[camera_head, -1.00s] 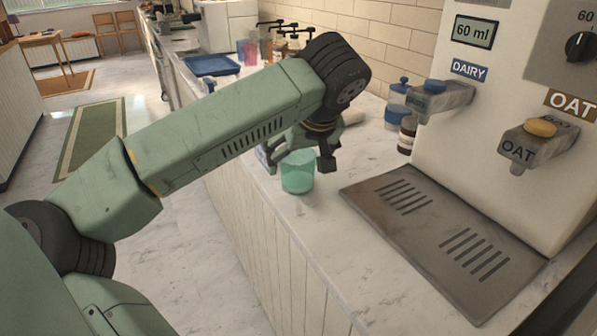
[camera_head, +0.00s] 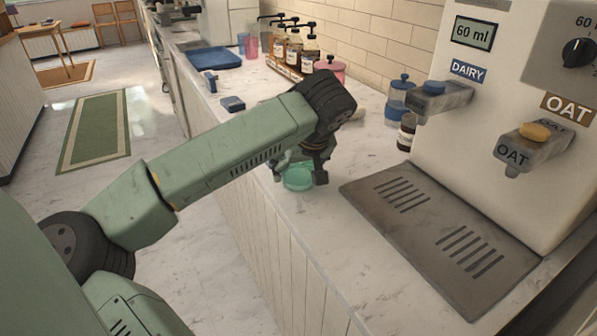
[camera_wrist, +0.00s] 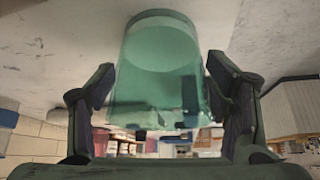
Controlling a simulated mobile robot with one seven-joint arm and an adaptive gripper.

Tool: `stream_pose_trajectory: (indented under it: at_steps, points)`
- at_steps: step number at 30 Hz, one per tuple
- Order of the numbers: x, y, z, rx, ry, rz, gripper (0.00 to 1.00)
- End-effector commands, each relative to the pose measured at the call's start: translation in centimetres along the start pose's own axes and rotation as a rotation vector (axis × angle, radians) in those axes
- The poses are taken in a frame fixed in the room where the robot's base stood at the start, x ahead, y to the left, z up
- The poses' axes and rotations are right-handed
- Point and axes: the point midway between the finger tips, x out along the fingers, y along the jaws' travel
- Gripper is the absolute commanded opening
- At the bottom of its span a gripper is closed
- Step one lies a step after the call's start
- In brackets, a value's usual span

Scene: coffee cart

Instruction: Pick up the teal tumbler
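The teal tumbler (camera_head: 298,181) is translucent and stands on the marble counter near its front edge, left of the drip tray. My arm hides its upper part in the head view. My gripper (camera_head: 300,172) is low over the counter at the tumbler, with one dark finger showing on its right side. In the wrist view, which is upside down, the tumbler (camera_wrist: 160,75) lies between the two fingers of my gripper (camera_wrist: 160,75). The fingers are apart, one on each side, with a narrow gap visible on the left; contact on the right is unclear.
The grey drip tray (camera_head: 385,232) and milk dispenser (camera_head: 490,110) are at right. A dark bottle (camera_head: 406,132) and blue-lidded jars (camera_head: 398,100) stand behind. Syrup bottles (camera_head: 294,50), a pink jar (camera_head: 329,68) and a blue tray (camera_head: 211,58) are farther back.

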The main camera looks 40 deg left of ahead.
Motion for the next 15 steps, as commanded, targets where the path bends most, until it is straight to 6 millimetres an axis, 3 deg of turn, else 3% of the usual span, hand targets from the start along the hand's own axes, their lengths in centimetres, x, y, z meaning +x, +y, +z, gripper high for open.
stream_pose_trajectory:
  at_steps: [15]
  points:
    - [-0.03, 0.0, 0.0, 0.0, 0.0, 0.0, 0.34]
